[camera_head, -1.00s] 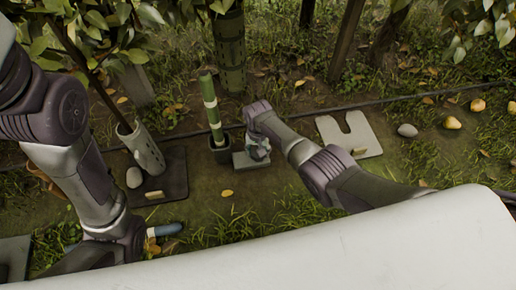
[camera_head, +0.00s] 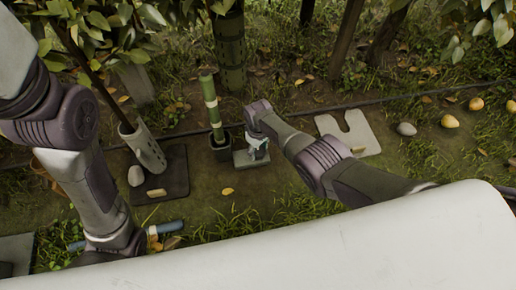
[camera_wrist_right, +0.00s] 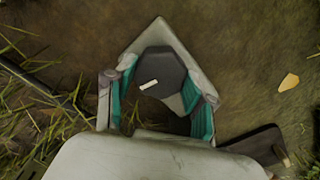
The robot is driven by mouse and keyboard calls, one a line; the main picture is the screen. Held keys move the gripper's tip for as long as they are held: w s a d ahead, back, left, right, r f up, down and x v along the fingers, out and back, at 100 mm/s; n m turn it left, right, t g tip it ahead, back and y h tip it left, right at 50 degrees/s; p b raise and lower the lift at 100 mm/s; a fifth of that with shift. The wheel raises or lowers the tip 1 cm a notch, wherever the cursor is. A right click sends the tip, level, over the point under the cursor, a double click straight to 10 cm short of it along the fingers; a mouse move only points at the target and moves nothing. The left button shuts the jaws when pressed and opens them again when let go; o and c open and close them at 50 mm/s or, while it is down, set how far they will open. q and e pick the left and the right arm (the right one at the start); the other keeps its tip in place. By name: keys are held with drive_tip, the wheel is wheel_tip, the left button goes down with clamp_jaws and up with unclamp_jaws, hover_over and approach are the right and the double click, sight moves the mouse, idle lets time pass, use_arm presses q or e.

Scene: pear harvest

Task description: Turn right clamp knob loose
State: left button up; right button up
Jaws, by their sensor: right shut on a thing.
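The dark, many-sided clamp knob (camera_wrist_right: 162,70) has a short white mark on its face. It sits between the teal-padded fingers of my right gripper (camera_wrist_right: 160,100), which is shut on it. In the head view my right gripper (camera_head: 257,148) points down over a pale grey block (camera_head: 246,160); the knob is hidden there. The block stands just right of a green post (camera_head: 212,105) in a dark socket. My left arm comes in from the left and bends near the bottom; its fingers cannot be made out.
A dark plate (camera_head: 172,180) and a leaning grey tube (camera_head: 145,150) lie to the left. A pale notched plate (camera_head: 350,133) lies to the right, with a grey stone (camera_head: 406,129) and several yellow fruits beyond. A blue-grey rod (camera_head: 166,227) lies by my left arm.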

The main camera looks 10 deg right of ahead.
sight(258, 151)
drive_tip(key=shift+n, duration=1.2)
drive_tip(key=o, duration=1.2)
drive_tip(key=shift+c, duration=0.2)
drive_tip(key=shift+r, duration=0.4)
wheel_tip(258, 151, up, 11)
